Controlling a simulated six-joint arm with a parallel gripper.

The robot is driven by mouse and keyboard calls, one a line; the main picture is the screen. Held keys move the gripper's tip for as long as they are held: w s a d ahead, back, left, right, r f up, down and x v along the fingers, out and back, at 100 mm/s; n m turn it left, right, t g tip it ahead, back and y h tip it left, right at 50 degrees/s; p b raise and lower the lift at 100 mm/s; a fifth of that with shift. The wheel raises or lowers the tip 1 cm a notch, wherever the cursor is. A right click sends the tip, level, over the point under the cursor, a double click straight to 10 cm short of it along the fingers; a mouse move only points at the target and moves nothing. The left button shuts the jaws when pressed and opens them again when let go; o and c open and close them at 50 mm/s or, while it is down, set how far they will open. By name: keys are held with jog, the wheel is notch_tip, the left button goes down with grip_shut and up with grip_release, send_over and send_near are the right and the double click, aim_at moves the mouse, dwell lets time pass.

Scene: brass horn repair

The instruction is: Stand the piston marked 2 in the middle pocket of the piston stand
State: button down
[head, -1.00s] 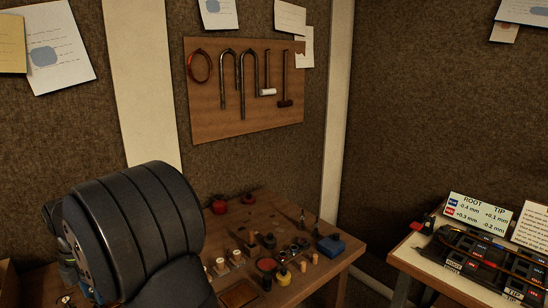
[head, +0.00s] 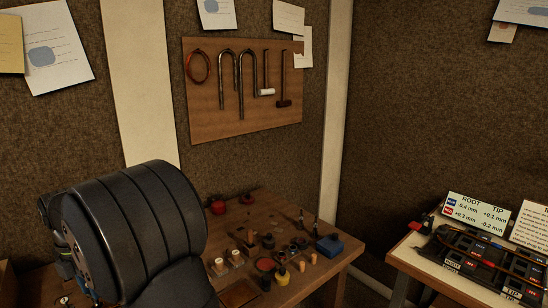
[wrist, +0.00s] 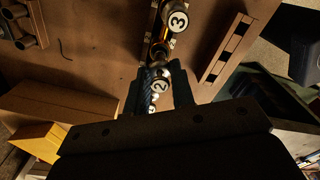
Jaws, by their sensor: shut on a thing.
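In the wrist view, the piston marked 2 (wrist: 161,85) shows its round white cap between the fingers of my gripper (wrist: 160,92), which is shut on it. The piston marked 3 (wrist: 178,20) is farther up in the wrist view, clear of the fingers. Between these two caps is a dark round shape with a brass-coloured rim (wrist: 158,52); I cannot tell whether it is a pocket of the stand. Another pale cap (wrist: 152,108) shows just below the 2, its number unclear. The piston's lower end is hidden. My gripper is out of sight in the head view.
In the wrist view, a slotted wooden rack (wrist: 226,48) lies to the right and a wooden block (wrist: 60,103) to the left. In the head view, the bench (head: 325,270) holds several small parts and a blue block (head: 329,244). A tool board (head: 243,90) hangs behind.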

jog(key=shift+r, duration=3.05)
jog(key=s+d+f, duration=0.1)
jog(key=s+d, duration=0.8)
jog(key=shift+s+d+f, duration=0.3)
jog(key=shift+f, duration=2.4)
jog(key=shift+f, duration=2.1)
jog(key=c, duration=1.1)
grip_release()
jog(key=shift+c, duration=0.2)
jog(key=shift+o, duration=0.4)
